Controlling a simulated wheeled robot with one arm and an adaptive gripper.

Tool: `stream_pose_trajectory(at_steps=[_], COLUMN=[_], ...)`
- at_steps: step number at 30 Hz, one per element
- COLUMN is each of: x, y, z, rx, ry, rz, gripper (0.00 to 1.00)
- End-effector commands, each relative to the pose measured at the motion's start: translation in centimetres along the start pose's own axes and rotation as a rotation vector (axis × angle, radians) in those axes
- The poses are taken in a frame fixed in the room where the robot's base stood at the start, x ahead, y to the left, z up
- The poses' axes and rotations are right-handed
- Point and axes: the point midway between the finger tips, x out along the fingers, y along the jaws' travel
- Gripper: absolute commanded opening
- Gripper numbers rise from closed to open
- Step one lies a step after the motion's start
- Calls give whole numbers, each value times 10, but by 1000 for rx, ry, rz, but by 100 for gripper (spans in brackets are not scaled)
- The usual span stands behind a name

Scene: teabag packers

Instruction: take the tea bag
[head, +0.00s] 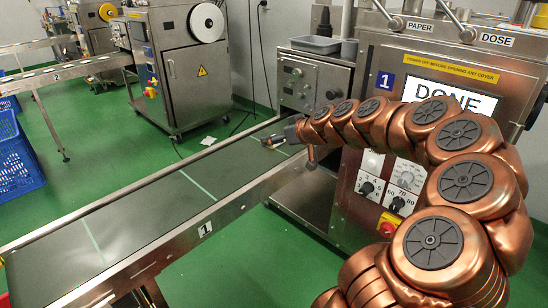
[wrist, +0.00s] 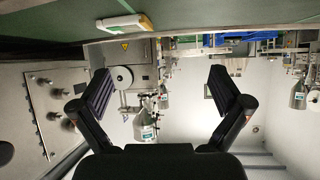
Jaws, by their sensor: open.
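A small flat white packet with a yellow-green stripe and an orange end, seemingly the tea bag (wrist: 122,25), shows near the top of the wrist view, at the edge of the dark green belt. My gripper (wrist: 160,75) is open and empty, with its two black fingers wide apart. The packet lies beyond the fingertips, nearer the left finger, and is not between them. In the head view my gripper is at the far end of the belt (head: 145,212), beside machine 1 (head: 430,60). I cannot make out the packet clearly there.
The belt's metal side rail (head: 225,205) runs below my arm. Another packing machine (head: 178,65) stands at the back, and blue crates (head: 18,160) are at the left. The near part of the belt is clear.

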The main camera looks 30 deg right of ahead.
Motion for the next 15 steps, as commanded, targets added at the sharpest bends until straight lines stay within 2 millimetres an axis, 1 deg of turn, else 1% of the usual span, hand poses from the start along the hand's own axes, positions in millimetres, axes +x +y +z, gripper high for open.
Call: stream_pose_trajectory(at_steps=[1,3,6,8,15], x=[7,9,10,13,33], y=[15,29,41,43,46], z=[14,19,22,22,19], rx=[8,8,10,9,9], ry=[9,20,30,33,34], rz=[23,47,69,73,75], gripper=[100,100,100,100,100])
